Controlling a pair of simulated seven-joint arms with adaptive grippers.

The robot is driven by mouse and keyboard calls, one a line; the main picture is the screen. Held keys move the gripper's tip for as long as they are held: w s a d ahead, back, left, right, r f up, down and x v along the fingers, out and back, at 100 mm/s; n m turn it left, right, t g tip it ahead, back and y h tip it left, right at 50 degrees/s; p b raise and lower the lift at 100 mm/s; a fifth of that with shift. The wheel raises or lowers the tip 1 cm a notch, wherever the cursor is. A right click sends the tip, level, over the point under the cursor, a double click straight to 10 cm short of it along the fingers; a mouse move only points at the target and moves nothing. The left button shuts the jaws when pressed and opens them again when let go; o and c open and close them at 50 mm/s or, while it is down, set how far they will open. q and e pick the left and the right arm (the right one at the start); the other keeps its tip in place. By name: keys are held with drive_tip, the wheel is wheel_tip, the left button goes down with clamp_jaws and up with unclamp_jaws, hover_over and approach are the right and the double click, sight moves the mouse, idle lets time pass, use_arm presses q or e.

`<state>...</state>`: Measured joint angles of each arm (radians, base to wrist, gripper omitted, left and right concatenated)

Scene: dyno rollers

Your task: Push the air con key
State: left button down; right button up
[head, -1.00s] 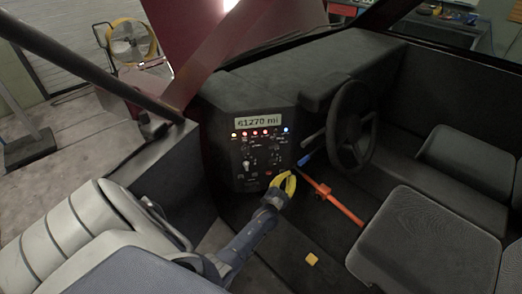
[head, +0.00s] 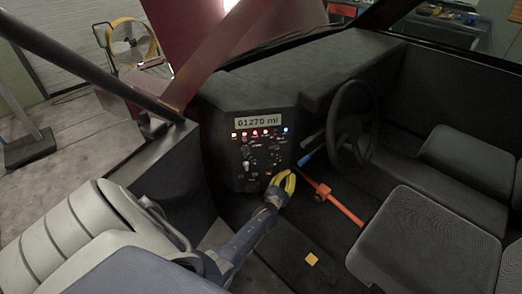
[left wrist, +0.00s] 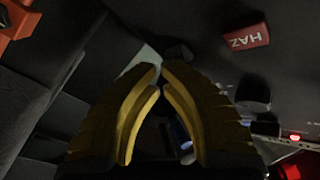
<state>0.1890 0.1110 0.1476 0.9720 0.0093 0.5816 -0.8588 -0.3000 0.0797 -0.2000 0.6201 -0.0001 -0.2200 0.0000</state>
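The dashboard control panel (head: 240,165) stands in the middle of the head view, with dark switches and knobs below a row of lit lamps. I cannot tell which control is the air con key; no such label is readable. My left gripper (head: 289,174) has yellow fingers and is in front of the panel's lower right edge. In the left wrist view its fingertips (left wrist: 161,68) meet or nearly meet, with nothing seen between them. A red key marked HAZ (left wrist: 244,37) shows beyond the right finger, apart from it. My right gripper is not in view.
The steering wheel (head: 352,125) and an orange bar (head: 340,207) are to the right of my left gripper. A seat (head: 425,240) fills the lower right. A small yellow block (head: 311,259) lies on the floor. A mileage display (head: 259,122) tops the panel.

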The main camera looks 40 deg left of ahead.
use_arm(q)
drive_tip(key=shift+w+a, duration=0.1)
idle(0.5)
idle(0.3)
drive_tip(key=shift+s+d, duration=0.35)
drive_tip(key=shift+s+d, duration=0.95)
drive_tip(key=shift+d, duration=0.2)
drive_tip(key=shift+s+d, duration=0.95)
drive_tip(key=shift+d, duration=0.2)
